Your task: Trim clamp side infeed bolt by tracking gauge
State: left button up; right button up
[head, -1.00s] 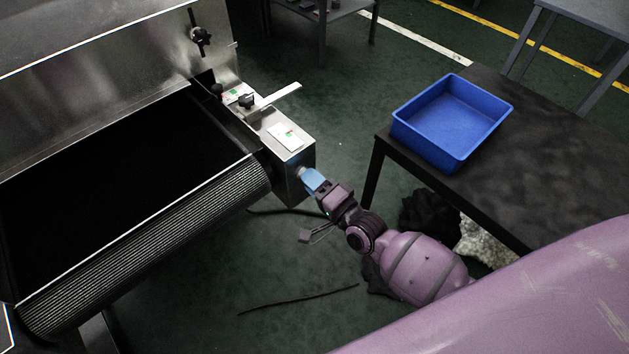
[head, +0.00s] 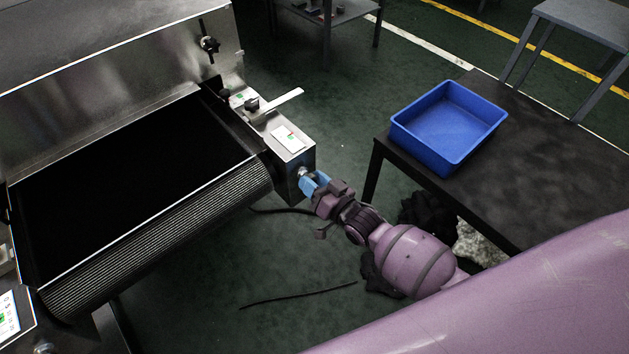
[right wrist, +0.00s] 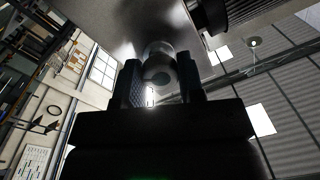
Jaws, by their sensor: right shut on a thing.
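The side infeed bolt (head: 303,173) sticks out of the end face of the steel bracket box at the belt's near right corner. My right gripper (head: 314,183) has its blue fingers on the bolt head. In the right wrist view, the round bolt head (right wrist: 160,67) sits between the two fingers (right wrist: 159,85), which are shut on it. A white label with red and green marks (head: 289,139) lies on top of the box; I cannot tell if it is the tracking gauge. My left gripper is not in view.
The black conveyor belt (head: 130,185) fills the left. Black knobs (head: 251,104) and a pale flat bar (head: 284,99) are on the box. A blue tray (head: 447,130) stands on the dark table (head: 520,180) at right. A cable (head: 298,295) lies on the floor.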

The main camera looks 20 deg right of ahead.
jog(key=n+p, duration=0.1)
jog(key=n, duration=0.5)
jog(key=shift+r, duration=0.1)
jog(key=shift+n+g, duration=0.3)
dwell(0.3)
jog(key=o, duration=0.9)
